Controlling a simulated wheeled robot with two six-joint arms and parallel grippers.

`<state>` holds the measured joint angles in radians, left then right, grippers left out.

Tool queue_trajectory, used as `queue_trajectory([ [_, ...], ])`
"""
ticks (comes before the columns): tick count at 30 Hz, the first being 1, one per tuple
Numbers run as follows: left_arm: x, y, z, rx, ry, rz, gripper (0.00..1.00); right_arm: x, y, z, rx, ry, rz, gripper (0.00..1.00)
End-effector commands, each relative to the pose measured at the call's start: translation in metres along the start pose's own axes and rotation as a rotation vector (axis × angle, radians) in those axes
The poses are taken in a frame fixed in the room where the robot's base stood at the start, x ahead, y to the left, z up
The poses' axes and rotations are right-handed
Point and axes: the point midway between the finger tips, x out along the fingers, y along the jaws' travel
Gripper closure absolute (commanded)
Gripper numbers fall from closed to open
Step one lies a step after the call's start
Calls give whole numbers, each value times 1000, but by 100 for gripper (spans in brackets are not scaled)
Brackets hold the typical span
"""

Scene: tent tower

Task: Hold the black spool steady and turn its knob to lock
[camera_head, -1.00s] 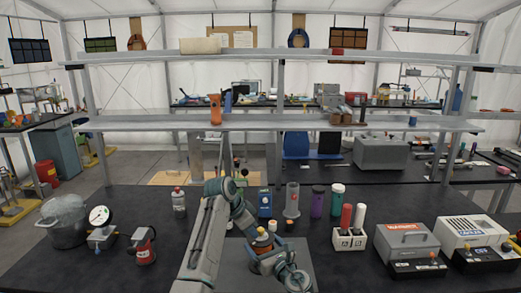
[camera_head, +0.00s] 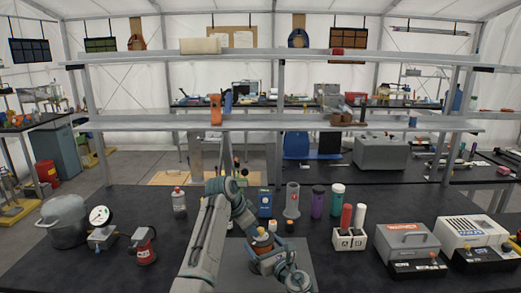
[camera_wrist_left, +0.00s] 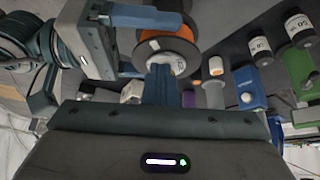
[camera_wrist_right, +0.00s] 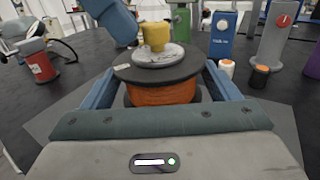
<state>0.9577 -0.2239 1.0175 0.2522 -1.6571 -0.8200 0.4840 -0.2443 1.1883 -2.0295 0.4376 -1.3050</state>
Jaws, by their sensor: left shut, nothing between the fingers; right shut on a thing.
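The black spool (camera_wrist_right: 160,72) with orange winding stands upright on a grey mat in the right wrist view. Its yellow knob (camera_wrist_right: 155,36) rises from a pale hub on top. My right gripper (camera_wrist_right: 160,88) is shut on the spool, one blue finger at each side. My left gripper (camera_wrist_left: 162,85) is shut and empty, its fingertips near the spool's hub in the left wrist view. In the right wrist view, its blue finger (camera_wrist_right: 112,22) is just left of the knob; I cannot tell whether they touch. The spool (camera_head: 262,243) is small and partly hidden by my arms in the head view.
A pot (camera_head: 65,222) and gauge (camera_head: 100,216) are at the left.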

Motion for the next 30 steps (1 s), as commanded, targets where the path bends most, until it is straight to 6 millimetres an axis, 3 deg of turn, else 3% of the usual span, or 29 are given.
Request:
queue_trajectory([
  [30,0,-18,-1,1,3,-1,100,0,1,0,0,0,3,62],
])
